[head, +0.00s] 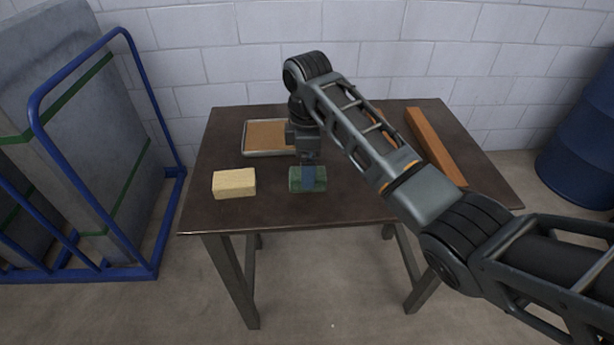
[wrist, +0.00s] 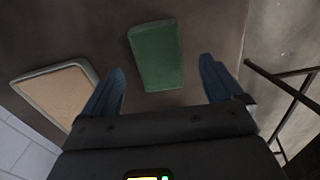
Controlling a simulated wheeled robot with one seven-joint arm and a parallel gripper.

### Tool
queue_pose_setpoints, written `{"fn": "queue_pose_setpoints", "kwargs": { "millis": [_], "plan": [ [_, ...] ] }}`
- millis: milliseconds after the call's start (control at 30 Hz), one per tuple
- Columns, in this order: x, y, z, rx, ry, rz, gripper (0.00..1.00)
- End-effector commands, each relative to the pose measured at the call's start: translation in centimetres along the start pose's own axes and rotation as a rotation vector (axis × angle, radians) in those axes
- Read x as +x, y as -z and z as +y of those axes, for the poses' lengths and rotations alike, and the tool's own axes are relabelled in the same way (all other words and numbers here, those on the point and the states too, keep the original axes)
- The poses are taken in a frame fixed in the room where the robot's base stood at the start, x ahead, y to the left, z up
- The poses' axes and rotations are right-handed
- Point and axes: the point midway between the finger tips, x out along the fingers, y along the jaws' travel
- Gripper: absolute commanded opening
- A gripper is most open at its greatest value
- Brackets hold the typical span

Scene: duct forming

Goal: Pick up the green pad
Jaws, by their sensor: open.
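The green pad (head: 296,181) lies flat on the dark table (head: 330,208) near its front middle. In the wrist view the green pad (wrist: 157,54) shows as a slightly turned rectangle ahead of and between the fingers. My gripper (head: 309,184) points down over the pad in the head view, and one blue finger hides part of it. In the wrist view my gripper (wrist: 160,80) has its two blue fingers spread wide, with nothing between the tips but the pad beyond them. Whether the fingers touch the pad cannot be told.
A yellow sponge-like block (head: 234,183) lies left of the pad. A metal tray (head: 246,137) with a tan inside stands behind it. A long orange-brown bar (head: 435,146) lies at the right. A blue rack (head: 100,215) stands left of the table, a blue barrel (head: 585,140) right.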

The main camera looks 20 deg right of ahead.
Motion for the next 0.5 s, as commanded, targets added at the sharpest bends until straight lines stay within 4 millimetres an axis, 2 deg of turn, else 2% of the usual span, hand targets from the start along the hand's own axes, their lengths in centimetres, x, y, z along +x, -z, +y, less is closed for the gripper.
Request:
{"fn": "queue_pose_setpoints", "kwargs": {
  "millis": [200, 500],
  "plan": [
    [3.1, -0.1, 0.1, 0.001, 0.003, -0.001, 0.94],
    [3.9, -0.1, 0.1, 0.001, 0.0, 0.0, 0.94]
  ]
}}
